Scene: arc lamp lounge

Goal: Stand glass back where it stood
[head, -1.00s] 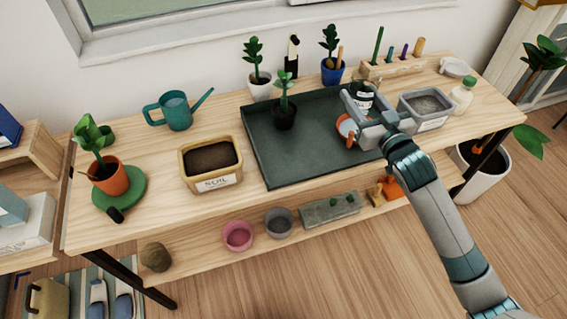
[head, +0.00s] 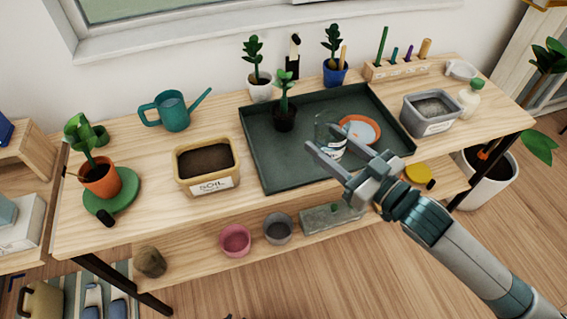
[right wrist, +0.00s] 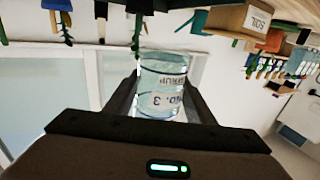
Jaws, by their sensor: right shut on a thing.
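The glass (head: 328,138) is a clear, pale jar with a printed label. My right gripper (head: 330,158) is shut on it, over the front right part of the dark green tray (head: 290,160). In the right wrist view the glass (right wrist: 163,88) sits between the fingers; its label reads "NO. 3 SYRUP" upside down in that picture, as does the room, so it looks upright. I cannot tell whether its base touches the tray. A round orange-rimmed dish (head: 361,129) lies in the tray just behind and right of the glass. My left gripper is not in view.
A small plant in a black pot (head: 285,118) stands in the tray, left of the glass. A grey bin (head: 430,113) and a white bottle (head: 470,98) stand right of the tray. A yellow disc (head: 418,173) shows beside my wrist. The tray's front left is clear.

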